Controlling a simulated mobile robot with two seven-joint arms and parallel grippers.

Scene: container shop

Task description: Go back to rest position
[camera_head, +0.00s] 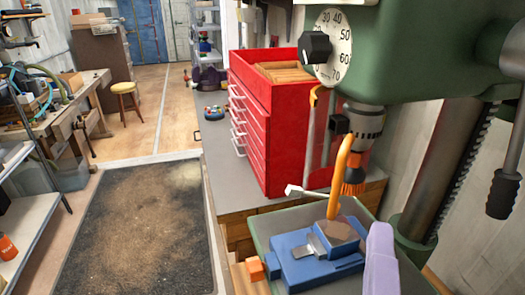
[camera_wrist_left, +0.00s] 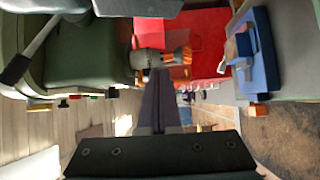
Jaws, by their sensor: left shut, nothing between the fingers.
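My left gripper (camera_head: 380,258) shows as a pale purple shape at the lower right in the head view, in front of the blue vise (camera_head: 300,266). In the left wrist view my left gripper (camera_wrist_left: 160,98) is shut, its dark fingers together with nothing between them. Past its tips is the drill chuck (camera_wrist_left: 150,62). No gripper of my right arm shows in either view.
The green drill press (camera_head: 420,50) fills the upper right, with its chuck (camera_head: 365,120) and an orange piece (camera_head: 353,180) above the vise. A red drawer cabinet (camera_head: 270,130) stands on the bench behind. The floor with a dark mat (camera_head: 140,230) is clear at left.

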